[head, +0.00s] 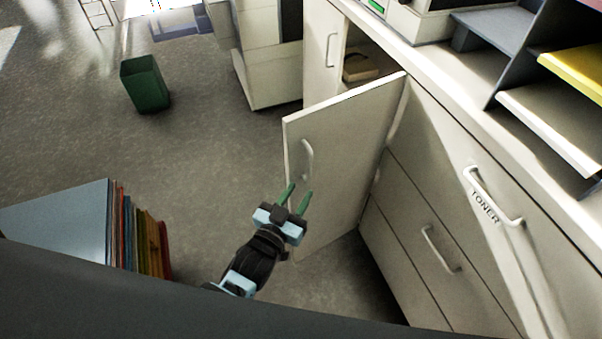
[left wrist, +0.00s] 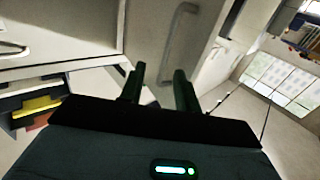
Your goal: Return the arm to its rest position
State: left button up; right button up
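My left gripper (head: 297,192) has two green fingers held apart with nothing between them. It is in front of the open cabinet door (head: 340,150), just below the door's handle (head: 307,160) in the head view. In the left wrist view the fingers (left wrist: 158,85) show dark and apart, with the door handle (left wrist: 176,40) beyond them. I cannot tell the exact gap to the door, but the gripper does not hold the handle. My right gripper is in neither view.
The cabinet door stands swung out, with a box (head: 360,68) inside the cabinet. Drawers, one marked TONER (head: 485,207), lie to the right. A green bin (head: 145,84) stands on the floor at back left. Folders (head: 140,240) are at lower left. The floor between is clear.

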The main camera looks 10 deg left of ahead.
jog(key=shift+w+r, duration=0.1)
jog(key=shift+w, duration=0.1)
